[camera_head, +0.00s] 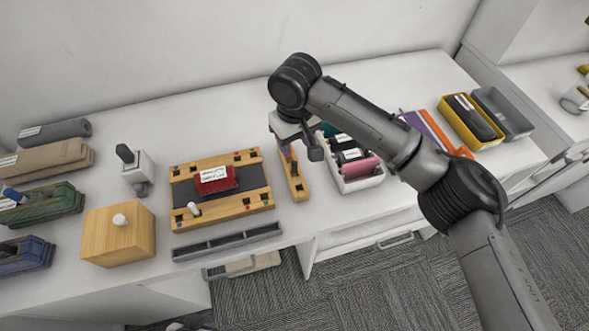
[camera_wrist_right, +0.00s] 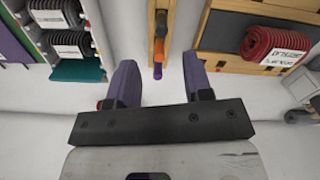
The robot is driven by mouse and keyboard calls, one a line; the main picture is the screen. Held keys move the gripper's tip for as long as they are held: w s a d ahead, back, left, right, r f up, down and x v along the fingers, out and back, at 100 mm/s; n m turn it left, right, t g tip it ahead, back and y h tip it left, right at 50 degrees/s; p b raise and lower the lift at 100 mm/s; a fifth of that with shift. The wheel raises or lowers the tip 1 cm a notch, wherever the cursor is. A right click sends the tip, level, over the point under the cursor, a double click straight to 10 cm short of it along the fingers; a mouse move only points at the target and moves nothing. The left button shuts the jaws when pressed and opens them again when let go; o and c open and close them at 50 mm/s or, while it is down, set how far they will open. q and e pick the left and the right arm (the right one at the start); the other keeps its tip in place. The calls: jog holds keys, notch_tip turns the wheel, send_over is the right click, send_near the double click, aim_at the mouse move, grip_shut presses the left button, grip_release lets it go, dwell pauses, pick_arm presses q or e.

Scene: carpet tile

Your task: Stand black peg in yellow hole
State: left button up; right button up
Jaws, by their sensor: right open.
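A narrow wooden rack (camera_head: 299,188) stands right of a wider wooden board; it also shows in the right wrist view (camera_wrist_right: 152,30). A dark spot (camera_wrist_right: 161,20) on the rack may be the black peg; I cannot tell for sure. I cannot make out which hole is yellow. My right gripper (camera_head: 297,152) is open, over the rack's far end, with nothing between its fingers (camera_wrist_right: 157,84). My left gripper is not visible.
A red folded item (camera_head: 214,180) lies on the board. A white bin (camera_head: 367,182) stands right of the rack. A grey tray (camera_head: 228,241) lies in front.

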aim_at(294, 163)
jog(key=shift+s+a+f+b, duration=0.1)
jog(key=shift+f+b, duration=0.35)
jog(key=shift+f, duration=4.4)
jog(key=shift+c, duration=0.2)
grip_shut()
